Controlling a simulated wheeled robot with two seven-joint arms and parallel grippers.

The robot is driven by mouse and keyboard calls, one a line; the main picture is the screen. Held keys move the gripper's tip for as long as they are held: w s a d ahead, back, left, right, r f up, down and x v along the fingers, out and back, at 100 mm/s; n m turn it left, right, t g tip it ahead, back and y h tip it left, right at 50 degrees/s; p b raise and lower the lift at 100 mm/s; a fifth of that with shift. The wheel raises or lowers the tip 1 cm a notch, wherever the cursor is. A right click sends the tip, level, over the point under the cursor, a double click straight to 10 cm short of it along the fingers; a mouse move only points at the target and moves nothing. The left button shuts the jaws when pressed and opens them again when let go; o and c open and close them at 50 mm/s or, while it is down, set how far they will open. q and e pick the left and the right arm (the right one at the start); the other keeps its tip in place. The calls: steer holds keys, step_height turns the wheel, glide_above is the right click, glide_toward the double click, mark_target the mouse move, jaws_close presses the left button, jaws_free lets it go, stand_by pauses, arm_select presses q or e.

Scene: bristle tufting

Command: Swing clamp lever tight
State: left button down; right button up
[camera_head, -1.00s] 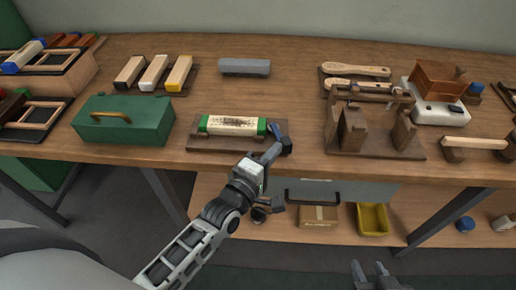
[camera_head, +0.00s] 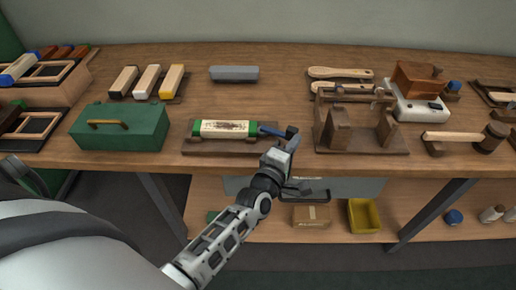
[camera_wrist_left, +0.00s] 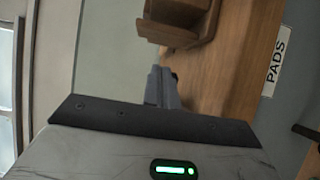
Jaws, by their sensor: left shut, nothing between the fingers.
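The clamp fixture (camera_head: 222,146) is a dark wooden base near the bench's front edge. A pale block with green ends (camera_head: 222,129) lies in it. The blue clamp lever (camera_head: 270,131) sticks out to the right from the block's right end. My left gripper (camera_head: 291,134) is shut and empty at the lever's outer end; whether it touches the lever I cannot tell. In the left wrist view its closed fingers (camera_wrist_left: 162,88) show beside the bench edge, and the lever cannot be made out. My right gripper is out of view.
A green box (camera_head: 120,136) stands left of the fixture, and a wooden stand (camera_head: 362,142) stands to the right. A grey block (camera_head: 234,74) lies behind. A mallet (camera_head: 466,137) lies far right. A yellow bin (camera_head: 362,216) sits on the shelf below.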

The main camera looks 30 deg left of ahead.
arm_select(q)
steer(key=shift+w, duration=0.25)
steer(key=shift+d, duration=0.1)
stand_by(0.4)
steer(key=s+b, duration=0.1)
steer(key=s, duration=1.5)
steer(key=s+d+f+m+g+h, duration=0.1)
steer(key=s+f+m+g, duration=0.2)
steer(key=m, duration=0.7)
steer(key=s+d+f+m+g+h, duration=0.1)
steer(key=s+f+m+g, duration=0.2)
steer(key=f+m, duration=0.3)
steer(key=m+g, duration=0.1)
steer(key=m, duration=0.3)
steer(key=shift+s+d+m+g+h, duration=0.15)
steer(key=shift+d+m+g+h, duration=0.15)
steer(key=shift+g, duration=0.1)
